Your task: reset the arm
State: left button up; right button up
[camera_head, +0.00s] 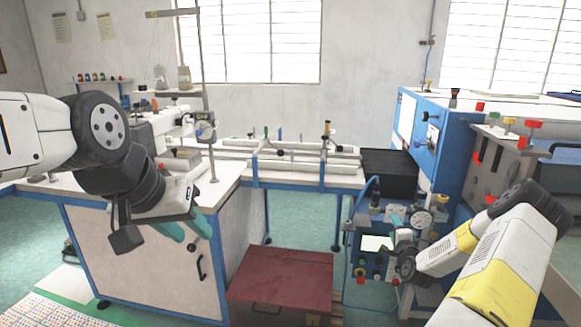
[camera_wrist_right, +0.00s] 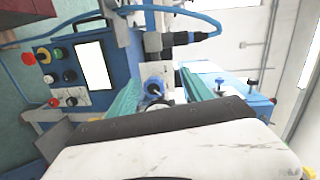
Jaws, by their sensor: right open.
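My left gripper (camera_head: 186,232) hangs in front of the white cabinet of the sewing table at the left. Its teal fingers point down and stand apart, with nothing seen between them. My right arm comes in from the lower right, and my right gripper (camera_head: 406,222) is in front of the blue machine's control unit. In the right wrist view the teal fingers of my right gripper (camera_wrist_right: 160,84) are wide apart and empty. A blue knob (camera_wrist_right: 153,86) of the machine shows in the gap beyond them; I cannot tell whether anything touches it.
The control panel (camera_head: 376,258) with screen and buttons is close to my right gripper; it also shows in the right wrist view (camera_wrist_right: 77,66). A sewing table (camera_head: 225,182) stands left, the blue machine (camera_head: 425,148) right. A dark red box (camera_head: 282,278) sits low between them.

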jog(key=a+r+n+g+y, duration=0.35)
jog(key=a+r+n, duration=0.45)
jog(key=a+r, duration=0.35)
jog(key=s+a+r+n+g, duration=0.3)
jog(key=s+a+r+n, duration=0.3)
jog(key=s+r, duration=0.4)
jog(key=s+a+r+n+g, duration=0.1)
jog(key=s+a+r, duration=0.2)
jog(key=s, duration=0.6)
jog(key=s+a+r+n+g+y, duration=0.1)
jog(key=s+a+r+n, duration=0.1)
jog(key=s, duration=0.8)
jog(key=s+a+r+n+g, duration=0.2)
jog(key=s+a, duration=0.4)
jog(key=s, duration=0.4)
jog(key=shift+a+r, duration=0.3)
jog(key=shift+r, duration=0.6)
jog(key=shift+c, duration=0.5)
